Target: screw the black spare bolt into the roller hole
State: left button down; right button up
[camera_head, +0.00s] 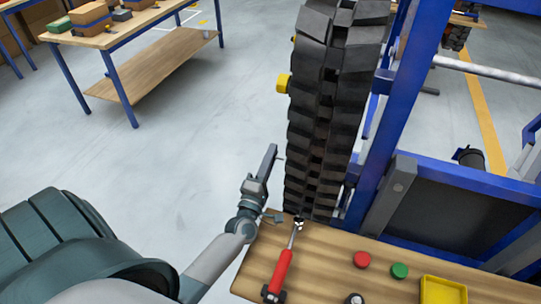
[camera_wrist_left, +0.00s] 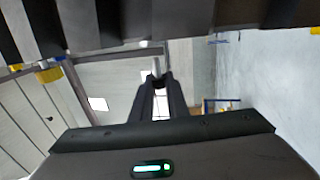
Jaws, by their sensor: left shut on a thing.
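My left gripper (camera_head: 272,158) is raised just left of the black track (camera_head: 318,130), above the front of the bench. In the left wrist view the fingertips (camera_wrist_left: 156,80) are shut on a small bolt, dark between the tips, with a short grey shank (camera_wrist_left: 157,66) pointing up the picture towards the track. In the head view only a tiny stub of it shows beside the fingers, apart from the track as far as I can tell. The roller hole cannot be made out. My right gripper is out of view.
A blue frame (camera_head: 400,110) stands right of the track.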

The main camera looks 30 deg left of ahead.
aim_at(283, 159)
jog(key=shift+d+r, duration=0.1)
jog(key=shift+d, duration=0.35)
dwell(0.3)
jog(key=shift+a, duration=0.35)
pick_arm(q)
jog(key=shift+w+d, duration=0.15)
jog(key=shift+d, duration=0.45)
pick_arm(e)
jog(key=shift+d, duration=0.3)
pick_arm(q)
jog(key=shift+w+d+p, duration=0.15)
jog(key=shift+d, duration=0.5)
jog(key=shift+w+d+p, duration=0.15)
jog(key=shift+d, duration=0.5)
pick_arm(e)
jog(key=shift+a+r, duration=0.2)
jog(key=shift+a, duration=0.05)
pick_arm(q)
jog(key=c, duration=1.6)
grip_release()
jog(key=shift+c, duration=0.2)
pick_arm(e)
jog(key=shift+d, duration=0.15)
